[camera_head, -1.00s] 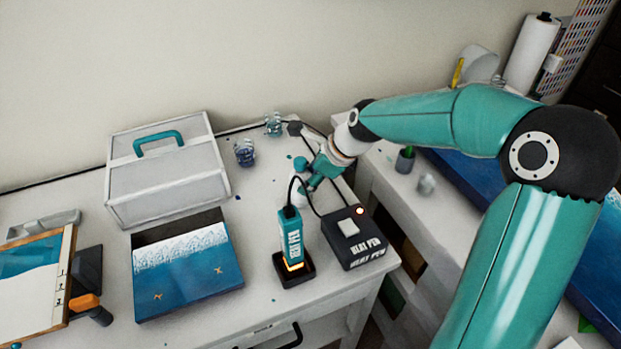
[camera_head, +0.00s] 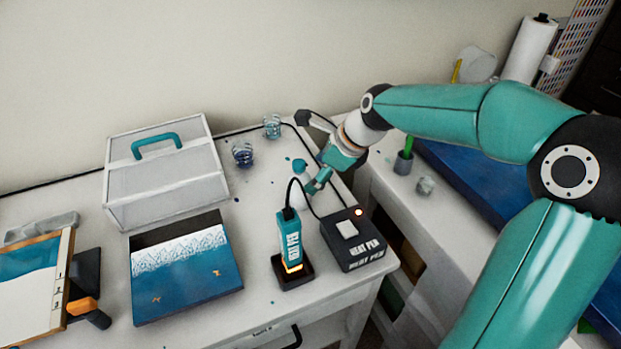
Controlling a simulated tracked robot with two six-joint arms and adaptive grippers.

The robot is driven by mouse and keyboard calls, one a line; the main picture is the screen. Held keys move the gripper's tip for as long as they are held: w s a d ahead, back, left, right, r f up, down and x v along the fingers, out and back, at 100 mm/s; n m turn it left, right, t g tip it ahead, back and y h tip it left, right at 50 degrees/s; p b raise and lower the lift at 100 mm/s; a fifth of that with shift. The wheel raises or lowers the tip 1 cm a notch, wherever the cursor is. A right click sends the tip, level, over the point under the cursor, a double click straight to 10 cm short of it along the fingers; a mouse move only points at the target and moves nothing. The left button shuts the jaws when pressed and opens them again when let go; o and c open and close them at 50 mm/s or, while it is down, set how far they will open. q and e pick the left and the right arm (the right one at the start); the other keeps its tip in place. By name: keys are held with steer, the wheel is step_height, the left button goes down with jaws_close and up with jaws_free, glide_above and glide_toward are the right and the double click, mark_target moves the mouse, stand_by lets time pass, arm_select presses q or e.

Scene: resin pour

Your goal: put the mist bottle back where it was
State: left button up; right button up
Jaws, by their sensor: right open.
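The mist bottle, white with a teal top (camera_head: 299,166), appears to stand upright on the white table behind the heat pen. Its lower part is partly hidden by the heat pen's cable and my gripper. My right gripper (camera_head: 318,184) is open just to the right of the bottle, with its fingers pointing down and left. I cannot tell whether a finger still touches the bottle. My left gripper is not in view.
The teal heat pen (camera_head: 289,243) stands in its dock, beside its black control box (camera_head: 352,238). Two small glasses (camera_head: 243,154) (camera_head: 272,126) stand behind. A white case (camera_head: 165,175) and a blue resin panel (camera_head: 187,275) are at left. A green-handled cup (camera_head: 404,162) stands at right.

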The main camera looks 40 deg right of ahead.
steer(key=v, duration=0.7)
steer(key=shift+s+r, duration=0.2)
steer(key=shift+r, duration=0.1)
